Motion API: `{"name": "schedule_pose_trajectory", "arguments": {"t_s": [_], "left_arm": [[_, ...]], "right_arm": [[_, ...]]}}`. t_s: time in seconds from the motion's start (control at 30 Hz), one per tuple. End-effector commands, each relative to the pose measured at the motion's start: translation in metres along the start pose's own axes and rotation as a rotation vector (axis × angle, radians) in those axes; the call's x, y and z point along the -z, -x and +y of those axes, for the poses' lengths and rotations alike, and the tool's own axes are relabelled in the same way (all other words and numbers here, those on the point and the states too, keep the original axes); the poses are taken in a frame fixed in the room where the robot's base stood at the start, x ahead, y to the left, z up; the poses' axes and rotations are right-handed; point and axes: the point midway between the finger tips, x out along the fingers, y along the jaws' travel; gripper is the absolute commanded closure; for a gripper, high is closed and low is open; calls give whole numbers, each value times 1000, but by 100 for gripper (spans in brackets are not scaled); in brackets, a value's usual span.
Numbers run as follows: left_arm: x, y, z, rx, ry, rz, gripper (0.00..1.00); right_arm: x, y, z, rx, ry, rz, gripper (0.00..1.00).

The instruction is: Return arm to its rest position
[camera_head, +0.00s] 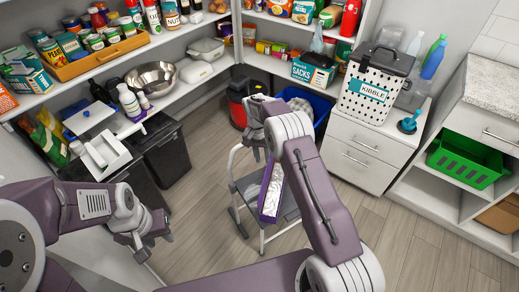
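My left arm comes in from the left, and its gripper (143,248) hangs low over the floor beside the dark bins, with nothing seen in it. My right arm arches up from the bottom right and bends down at the middle. I cannot make out the finger gap of either gripper.
A purple-edged box (270,198) with white contents is on the cart. A dotted kibble bin (371,90) stands on a white cabinet (362,150). Dark bins (165,150) stand under the left shelves. A green basket (467,160) is at right. Floor (415,245) is clear at lower right.

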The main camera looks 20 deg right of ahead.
Motion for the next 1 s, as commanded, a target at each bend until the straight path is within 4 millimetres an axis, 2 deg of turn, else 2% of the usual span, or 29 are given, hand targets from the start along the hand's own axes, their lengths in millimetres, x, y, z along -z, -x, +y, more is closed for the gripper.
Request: {"name": "schedule_pose_trajectory", "arguments": {"t_s": [0.17,0.23,0.27,0.37,0.43,0.5,0.6,0.7,0.87,1.0], "left_arm": [[0,0,0,0,0,0,64],[0,0,0,0,0,0,64],[0,0,0,0,0,0,64],[0,0,0,0,0,0,64],[0,0,0,0,0,0,64],[0,0,0,0,0,0,64],[0,0,0,0,0,0,64],[0,0,0,0,0,0,64],[0,0,0,0,0,0,64],[0,0,0,0,0,0,64]], "right_arm": [[0,0,0,0,-1,0,75],[4,7,0,8,-3,13,75],[6,15,-1,16,-5,25,75],[18,60,-2,57,-16,89,75],[10,94,9,72,-23,107,75],[-7,119,22,85,-26,112,75],[-40,142,43,107,1,118,75],[-81,150,66,126,57,122,75],[-146,136,98,144,164,118,75],[-197,111,122,148,261,105,75]]}}
